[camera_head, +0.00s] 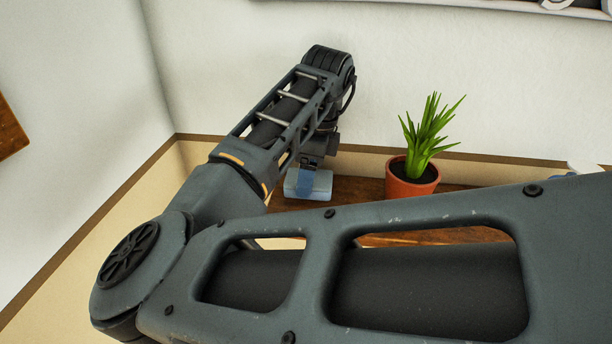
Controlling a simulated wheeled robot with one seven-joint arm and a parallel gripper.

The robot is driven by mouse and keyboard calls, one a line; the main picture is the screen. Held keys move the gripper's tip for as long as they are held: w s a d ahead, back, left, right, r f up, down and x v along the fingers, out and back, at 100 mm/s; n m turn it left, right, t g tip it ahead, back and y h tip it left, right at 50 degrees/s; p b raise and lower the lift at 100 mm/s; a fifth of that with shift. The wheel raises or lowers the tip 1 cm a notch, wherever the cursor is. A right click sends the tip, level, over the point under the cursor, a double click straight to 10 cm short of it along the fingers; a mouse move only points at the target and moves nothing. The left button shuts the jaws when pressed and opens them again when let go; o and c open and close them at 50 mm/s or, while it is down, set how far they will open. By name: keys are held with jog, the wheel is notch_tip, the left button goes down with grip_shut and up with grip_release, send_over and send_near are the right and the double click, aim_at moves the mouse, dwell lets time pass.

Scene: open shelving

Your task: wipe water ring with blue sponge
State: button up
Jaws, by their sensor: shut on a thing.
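The blue sponge (294,185) is a light blue block low at the end of my arm, over the left part of the brown wooden shelf top (345,190). My gripper (307,184) points down and is shut on the sponge. The sponge is at the wood surface; I cannot tell whether it presses on it. No water ring shows; my arm hides much of the wood.
A green spiky plant in a terracotta pot (411,180) stands on the wood to the right of my gripper. A white object (584,168), partly hidden, is at the far right. The wall (400,60) is close behind. Some wood is bare between sponge and pot.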

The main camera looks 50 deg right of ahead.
aim_at(302, 205)
jog(key=shift+w+d, duration=0.6)
jog(key=shift+d, duration=0.3)
jog(key=shift+w+d+r, duration=0.1)
jog(key=shift+w+d, duration=0.05)
jog(key=shift+d, duration=0.05)
jog(key=shift+a+p, duration=0.1)
jog(key=shift+p, duration=0.3)
jog(key=shift+s+a+p, duration=0.3)
jog(key=shift+s+a, duration=0.05)
jog(key=shift+a, duration=0.05)
jog(key=shift+s+a+f, duration=0.15)
jog(key=shift+s+a, duration=0.3)
jog(key=shift+a, duration=0.2)
jog(key=shift+s+a+f, duration=0.1)
jog(key=shift+s+a, duration=0.3)
jog(key=shift+a, duration=0.25)
jog(key=shift+s+a+f, duration=0.2)
jog(key=shift+s+a, duration=0.65)
jog(key=shift+a, duration=0.3)
jog(key=shift+r+p, duration=2.65)
jog(key=shift+r, duration=0.45)
